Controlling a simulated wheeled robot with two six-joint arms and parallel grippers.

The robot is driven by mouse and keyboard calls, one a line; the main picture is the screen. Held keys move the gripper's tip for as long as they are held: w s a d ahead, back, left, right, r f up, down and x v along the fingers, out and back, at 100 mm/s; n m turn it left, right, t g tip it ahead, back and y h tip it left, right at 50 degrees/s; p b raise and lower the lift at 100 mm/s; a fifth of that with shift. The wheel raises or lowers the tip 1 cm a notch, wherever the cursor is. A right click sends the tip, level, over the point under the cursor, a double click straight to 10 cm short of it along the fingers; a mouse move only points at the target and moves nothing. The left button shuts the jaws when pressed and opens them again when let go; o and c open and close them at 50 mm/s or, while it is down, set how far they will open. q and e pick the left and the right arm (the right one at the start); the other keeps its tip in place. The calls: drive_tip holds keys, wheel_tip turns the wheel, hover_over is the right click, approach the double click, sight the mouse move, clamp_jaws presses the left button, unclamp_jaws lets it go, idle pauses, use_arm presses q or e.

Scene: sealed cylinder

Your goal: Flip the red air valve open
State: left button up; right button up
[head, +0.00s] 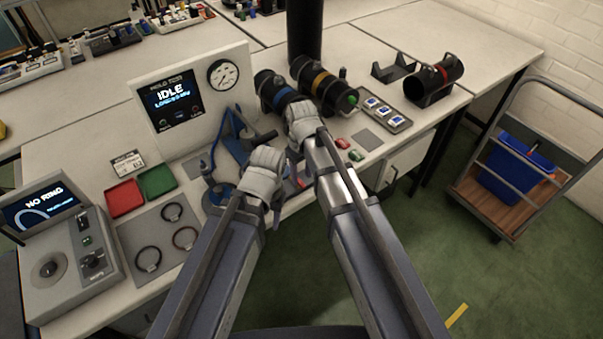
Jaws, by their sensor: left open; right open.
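A small red part (302,182) shows at the table's front edge between my two grippers; it may be the red air valve, but it is partly hidden and its position cannot be read. My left gripper (262,174) is open, just left of this part and in front of the blue bench fixture (230,150). My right gripper (302,122) is open, higher in the picture, in front of the dark cylinders with a blue band (272,90) and a yellow band (318,82). Contact with anything cannot be told for either gripper.
The panel (172,100) reads IDLE, with a gauge (223,74) beside it. Small red (343,143) and green (355,155) pieces lie right of my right gripper. Red (124,198) and green (158,180) trays and several rings are at left. A cart (520,170) stands right.

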sight(302, 183)
wheel_tip(302, 183, up, 6)
drive_tip(key=p, duration=0.4)
drive_tip(key=shift+f+p, duration=0.2)
drive_tip(key=shift+p, duration=0.1)
drive_tip(key=shift+f, duration=0.1)
drive_tip(key=s+d+m+h, duration=0.1)
drive_tip(key=s+d+m, duration=0.1)
drive_tip(key=s, duration=1.2)
drive_tip(key=shift+s+m, duration=0.4)
